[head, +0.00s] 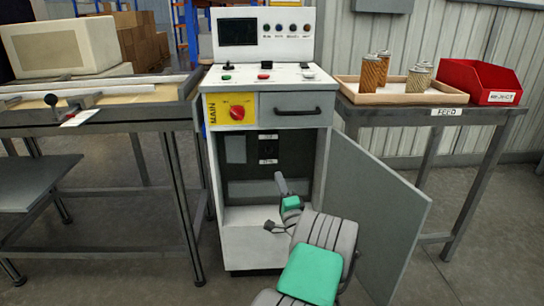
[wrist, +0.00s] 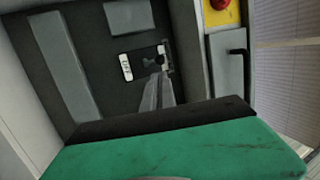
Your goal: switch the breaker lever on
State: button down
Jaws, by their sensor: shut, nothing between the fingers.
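The breaker (head: 268,149) is a small dark unit on the back panel inside the open cabinet, with a pale label above and below it. In the wrist view the breaker (wrist: 145,61) lies just beyond my fingertips, with a white label at its left end. Its lever is dark on dark, and I cannot tell its position. My gripper (head: 279,177) is in front of the cabinet opening, below the breaker, fingers pointing up and inward. In the wrist view my gripper (wrist: 156,84) is shut and empty, its tips close to the breaker; I cannot tell whether they touch.
The cabinet door (head: 372,205) stands open to the right. A drawer handle (head: 297,111) and a red rotary switch (head: 238,112) are above the opening. Tables flank the cabinet; the right one holds a tray (head: 400,97) of cartridges and a red bin (head: 480,82).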

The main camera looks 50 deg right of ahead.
aim_at(269, 150)
jog(key=x, duration=0.9)
jog(key=shift+w+b, duration=0.15)
jog(key=shift+b, duration=0.2)
